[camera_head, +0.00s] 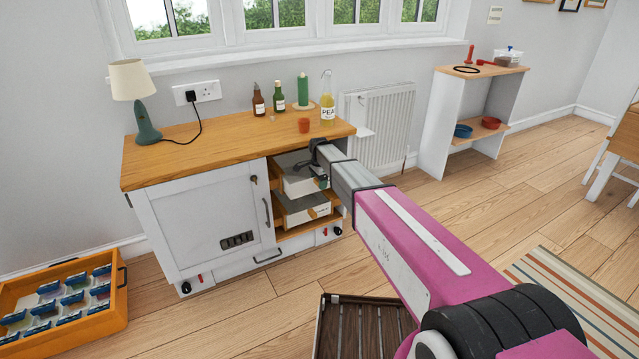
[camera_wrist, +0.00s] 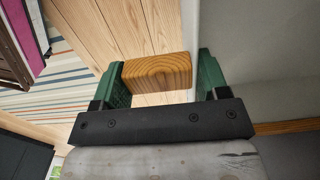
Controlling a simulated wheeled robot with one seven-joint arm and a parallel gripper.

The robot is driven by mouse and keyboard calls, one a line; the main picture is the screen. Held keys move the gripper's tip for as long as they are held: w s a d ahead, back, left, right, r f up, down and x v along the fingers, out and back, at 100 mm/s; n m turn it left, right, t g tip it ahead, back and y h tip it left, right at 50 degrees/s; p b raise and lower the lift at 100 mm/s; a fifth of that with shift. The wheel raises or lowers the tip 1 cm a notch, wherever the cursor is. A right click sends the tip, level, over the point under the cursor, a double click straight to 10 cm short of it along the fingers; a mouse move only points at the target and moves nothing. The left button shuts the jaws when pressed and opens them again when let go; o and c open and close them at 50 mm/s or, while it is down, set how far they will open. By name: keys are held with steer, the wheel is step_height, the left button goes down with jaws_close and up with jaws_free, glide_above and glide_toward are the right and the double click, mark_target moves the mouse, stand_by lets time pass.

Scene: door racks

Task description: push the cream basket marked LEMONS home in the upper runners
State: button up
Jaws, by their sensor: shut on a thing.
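An upper cream basket (camera_head: 291,184) sits part way out of the open right bay of the white cabinet, with its front partly hidden by my arm. No LEMONS marking can be read. My gripper (camera_head: 319,160) is at the front of this basket. In the wrist view my gripper (camera_wrist: 157,80) has its green fingers on either side of a wooden handle block (camera_wrist: 157,72), shut on it. A pale basket wall (camera_wrist: 225,35) shows beside the block.
The cabinet door (camera_head: 205,226) stands left of the bay. Bottles, including a yellow one (camera_head: 327,100), stand on the wooden top (camera_head: 220,147). A slatted crate (camera_head: 345,300) lies on the floor.

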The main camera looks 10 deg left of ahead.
steer(key=shift+w+a, duration=0.45)
steer(key=shift+w, duration=0.25)
steer(key=shift+w+a, duration=0.4)
steer(key=shift+w, duration=0.25)
